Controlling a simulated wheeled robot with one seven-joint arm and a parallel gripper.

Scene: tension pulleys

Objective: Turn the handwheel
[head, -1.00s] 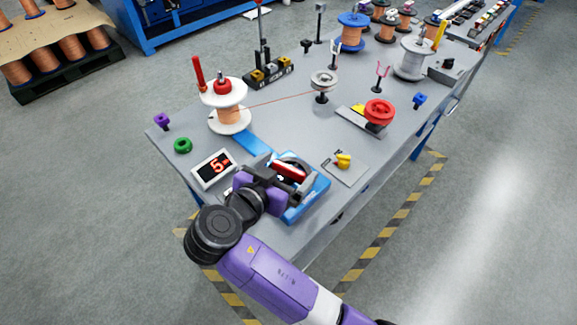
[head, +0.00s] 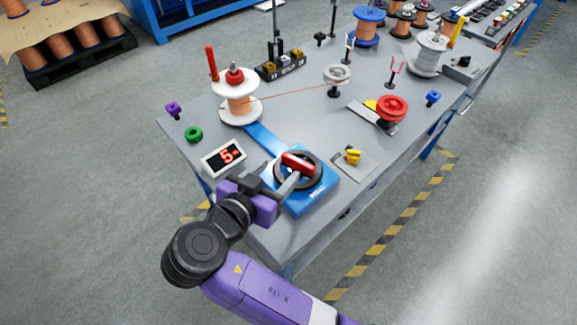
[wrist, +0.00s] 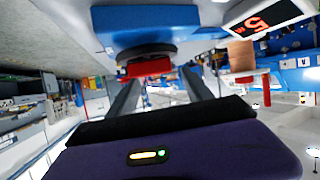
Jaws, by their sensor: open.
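The handwheel is a black ring (head: 316,180) with a red grip bar (head: 298,163) across it, on a blue base (head: 310,203) at the front of the bench. My gripper (head: 283,180) is at the wheel's near left side, with its fingers reaching towards the red bar. In the wrist view the black ring (wrist: 147,53) and red bar (wrist: 148,68) show above the gap between my two spread dark fingers (wrist: 162,92). The gripper is open and empty. Whether a finger touches the wheel cannot be told.
A display (head: 224,158) reading 5 and a dash stands left of the wheel. A yellow knob (head: 353,157) on a plate is to the right. A copper wire spool (head: 239,100) and red wheel (head: 392,110) stand farther back. Floor in front is clear.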

